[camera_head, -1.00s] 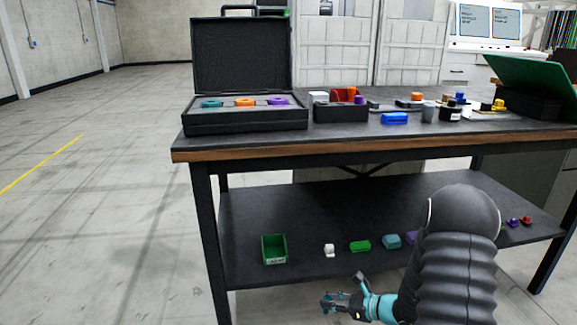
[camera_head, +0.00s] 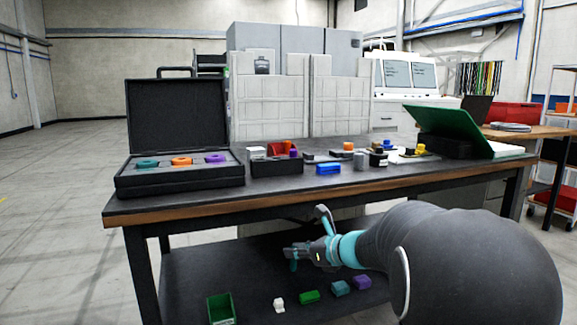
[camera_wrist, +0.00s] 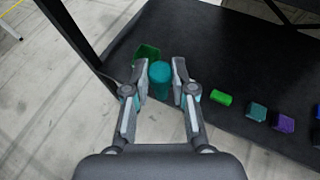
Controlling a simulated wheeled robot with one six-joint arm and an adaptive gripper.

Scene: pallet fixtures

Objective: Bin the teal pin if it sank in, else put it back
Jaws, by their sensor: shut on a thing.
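My gripper (camera_head: 292,254) is shut on the teal pin (camera_wrist: 160,76), a teal cylinder held between the two fingertips (camera_wrist: 160,86) in the wrist view. In the head view the pin (camera_head: 294,265) hangs as a small teal piece at the fingers, in front of the table's lower shelf. A green open bin (camera_head: 221,308) stands at the left of that shelf. In the wrist view the bin (camera_wrist: 147,52) shows just beyond the pin and is partly hidden by it and a finger.
A white piece (camera_head: 279,305), a green block (camera_head: 309,297), a teal block (camera_head: 340,288) and a purple block (camera_head: 361,282) line the lower shelf. On the tabletop stand an open black case (camera_head: 180,182) with coloured rings, a black tray (camera_head: 276,167) and a blue block (camera_head: 328,168).

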